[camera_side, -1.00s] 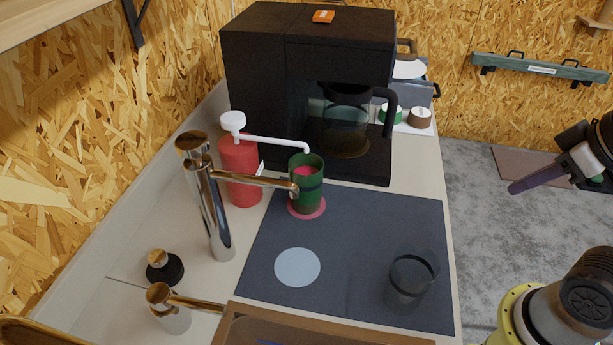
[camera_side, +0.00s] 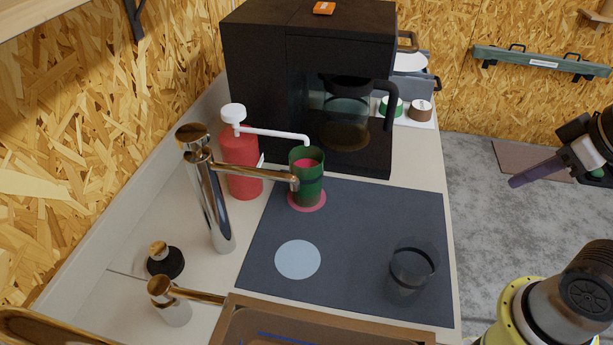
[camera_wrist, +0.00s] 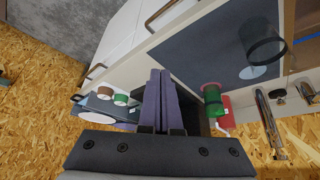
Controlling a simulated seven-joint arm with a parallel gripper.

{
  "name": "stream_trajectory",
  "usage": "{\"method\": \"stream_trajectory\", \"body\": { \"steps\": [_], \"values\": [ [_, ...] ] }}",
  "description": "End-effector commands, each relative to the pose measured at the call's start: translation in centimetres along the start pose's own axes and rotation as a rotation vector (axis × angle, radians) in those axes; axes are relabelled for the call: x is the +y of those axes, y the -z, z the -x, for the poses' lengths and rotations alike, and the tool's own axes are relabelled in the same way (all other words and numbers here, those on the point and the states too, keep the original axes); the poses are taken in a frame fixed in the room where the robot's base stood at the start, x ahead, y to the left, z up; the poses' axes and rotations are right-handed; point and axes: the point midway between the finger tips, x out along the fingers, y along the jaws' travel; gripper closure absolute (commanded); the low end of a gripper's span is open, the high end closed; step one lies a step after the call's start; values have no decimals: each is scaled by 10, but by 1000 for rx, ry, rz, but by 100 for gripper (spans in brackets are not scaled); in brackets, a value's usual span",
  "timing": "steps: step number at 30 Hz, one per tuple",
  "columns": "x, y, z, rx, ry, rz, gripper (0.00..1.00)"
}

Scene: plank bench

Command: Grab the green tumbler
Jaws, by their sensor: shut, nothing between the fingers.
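The green tumbler (camera_side: 308,180) stands upright on a pink round coaster (camera_side: 318,204) at the back of the dark mat, with something pink showing inside its mouth. In the wrist view the green tumbler (camera_wrist: 212,95) is small and lies to the right of my fingers. My gripper (camera_side: 515,183) is off the right side of the counter, well apart from the tumbler. In the wrist view my gripper (camera_wrist: 160,75) has its two purple fingers together with nothing between them.
A clear dark glass (camera_side: 411,268) stands on the mat (camera_side: 350,235) at the front right. A red pump bottle (camera_side: 240,165) has its white spout reaching towards the tumbler. A tap (camera_side: 207,195) reaches in from the left. A black coffee machine (camera_side: 260,75) stands behind.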

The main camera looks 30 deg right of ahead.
Motion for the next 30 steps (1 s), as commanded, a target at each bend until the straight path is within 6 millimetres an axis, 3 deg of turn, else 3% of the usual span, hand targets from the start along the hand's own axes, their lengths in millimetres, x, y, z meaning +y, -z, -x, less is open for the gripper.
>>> {"method": "stream_trajectory", "body": {
  "steps": [3, 19, 26, 30],
  "values": [
    [0, 0, 0, 0, 0, 0, 96],
    [0, 0, 0, 0, 0, 0, 1],
    [0, 1, 0, 0, 1, 1, 0],
    [-9, 22, -3, 1, 29, 45, 0]
  ]
}}
